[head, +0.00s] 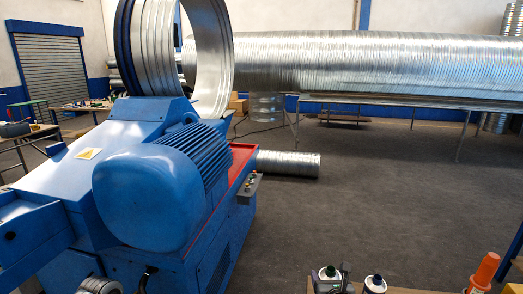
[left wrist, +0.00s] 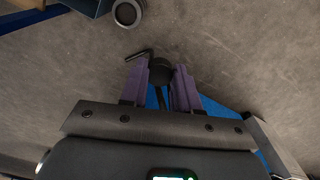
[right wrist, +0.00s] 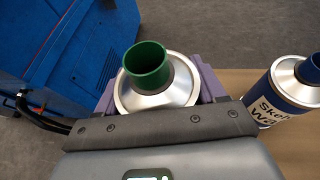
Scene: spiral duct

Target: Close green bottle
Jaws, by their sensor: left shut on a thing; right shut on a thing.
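The green bottle (right wrist: 160,85) has a silver shoulder and a green neck, with a dark opening at the top and no cap on it. It stands between the purple fingers of my right gripper (right wrist: 158,80), which is shut on it. I cannot tell what that thing is.
A blue bottle (right wrist: 290,95) stands to the right of the green one on a tan tabletop (right wrist: 235,85). An orange-topped tube (head: 485,271) stands farther right. The large blue machine (head: 160,190) fills the left, and grey floor (head: 390,190) lies open beyond the table.

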